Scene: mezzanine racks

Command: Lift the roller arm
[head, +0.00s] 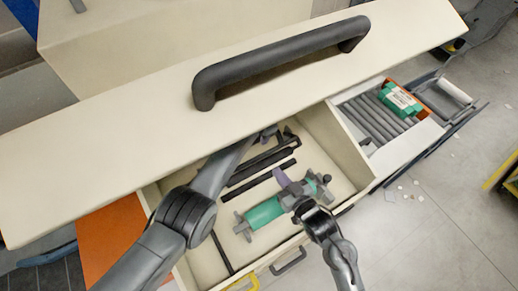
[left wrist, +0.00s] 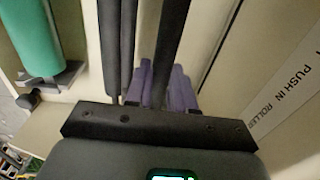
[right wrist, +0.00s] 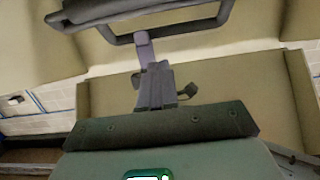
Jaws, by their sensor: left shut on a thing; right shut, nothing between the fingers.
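My left gripper (head: 266,135) reaches into the open drawer under the cream front panel, its tips partly hidden in the head view. In the left wrist view its purple fingers (left wrist: 174,80) are shut on a long black bar (left wrist: 172,40), apparently the roller arm. Black bars (head: 262,178) lie along the drawer in the head view. A green roller (head: 264,212) with grey end brackets lies nearer the front; it also shows in the left wrist view (left wrist: 36,38). My right gripper (head: 285,183) is above the roller's right part, shut and empty; its purple fingers show in the right wrist view (right wrist: 145,45).
A cream panel with a thick black handle (head: 280,58) overhangs the drawer (head: 345,150). A side drawer at right holds grey rods (head: 376,120) and a green box (head: 400,99). A dark looped frame (right wrist: 190,32) is close beyond the right fingers. Open floor lies at right.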

